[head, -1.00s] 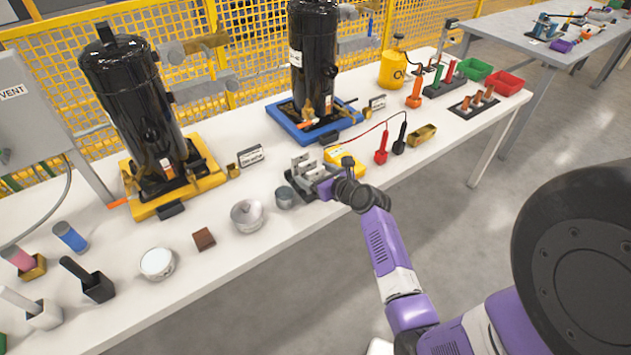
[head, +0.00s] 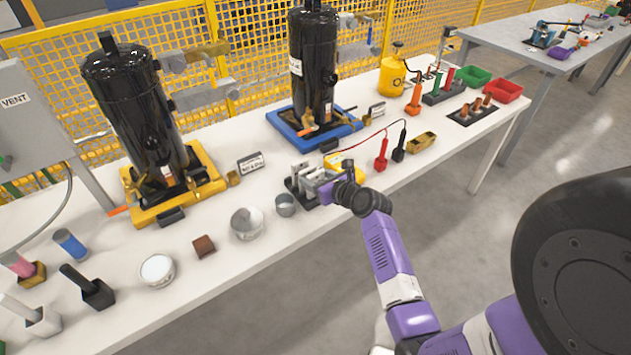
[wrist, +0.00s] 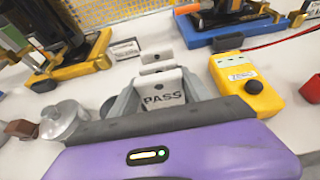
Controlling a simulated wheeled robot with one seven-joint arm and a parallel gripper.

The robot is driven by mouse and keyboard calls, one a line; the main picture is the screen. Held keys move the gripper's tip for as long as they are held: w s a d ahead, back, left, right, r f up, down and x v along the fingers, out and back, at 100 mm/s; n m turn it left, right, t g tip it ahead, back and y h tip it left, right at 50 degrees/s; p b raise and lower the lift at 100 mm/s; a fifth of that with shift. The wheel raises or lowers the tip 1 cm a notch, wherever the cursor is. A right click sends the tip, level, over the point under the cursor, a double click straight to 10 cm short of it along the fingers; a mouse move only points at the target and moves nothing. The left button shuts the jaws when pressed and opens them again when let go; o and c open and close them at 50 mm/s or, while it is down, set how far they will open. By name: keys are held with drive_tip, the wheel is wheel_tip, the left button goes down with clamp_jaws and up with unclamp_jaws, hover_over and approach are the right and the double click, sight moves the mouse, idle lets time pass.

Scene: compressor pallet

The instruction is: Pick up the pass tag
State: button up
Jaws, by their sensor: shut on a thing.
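The pass tag (wrist: 163,92) is a white plate with dark "PASS" lettering, upright in the middle of the wrist view. My gripper (wrist: 160,100) is shut on it, with a grey finger on either side. More pale plates (wrist: 158,58) stand in a row just behind it. In the head view my gripper (head: 322,188) is low over the white table at the tag rack (head: 296,186). My own wrist hides much of the tag there, and I cannot tell whether the tag's lower edge is clear of the rack.
A yellow meter box (wrist: 246,84) with a dark knob stands close right of my gripper. A metal cup (head: 286,204) and a round metal tin (head: 247,223) are close on the left. Black compressors on yellow (head: 165,212) and blue (head: 290,127) bases stand behind.

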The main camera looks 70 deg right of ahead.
drive_tip(key=shift+w+a+r+p, duration=0.75)
drive_tip(key=shift+w+r+p, duration=0.5)
drive_tip(key=shift+r, duration=8.05)
drive_tip(key=w+a+f+n+y, duration=0.1)
drive_tip(key=w+a+f, duration=0.15)
drive_tip(key=a, duration=0.35)
drive_tip(key=w+a+f+n+t+y, duration=0.1)
drive_tip(key=a+f, duration=0.3)
drive_tip(key=a, duration=0.2)
drive_tip(key=w+a+f+n+y, duration=0.1)
drive_tip(key=w+a+f, duration=0.1)
drive_tip(key=a+f, duration=0.3)
drive_tip(key=s+a+f+n+y, duration=0.1)
drive_tip(key=a+f, duration=0.2)
drive_tip(key=a, duration=0.5)
drive_tip(key=s+a+f+n+y, duration=0.1)
drive_tip(key=s+a+f, duration=0.1)
drive_tip(key=a, duration=0.6)
drive_tip(key=s+a+f+n+t+y, duration=0.1)
drive_tip(key=a+f, duration=0.3)
drive_tip(key=a, duration=0.4)
drive_tip(key=shift+s+a+y, duration=0.2)
drive_tip(key=shift+a+y, duration=0.15)
drive_tip(key=shift+y, duration=0.15)
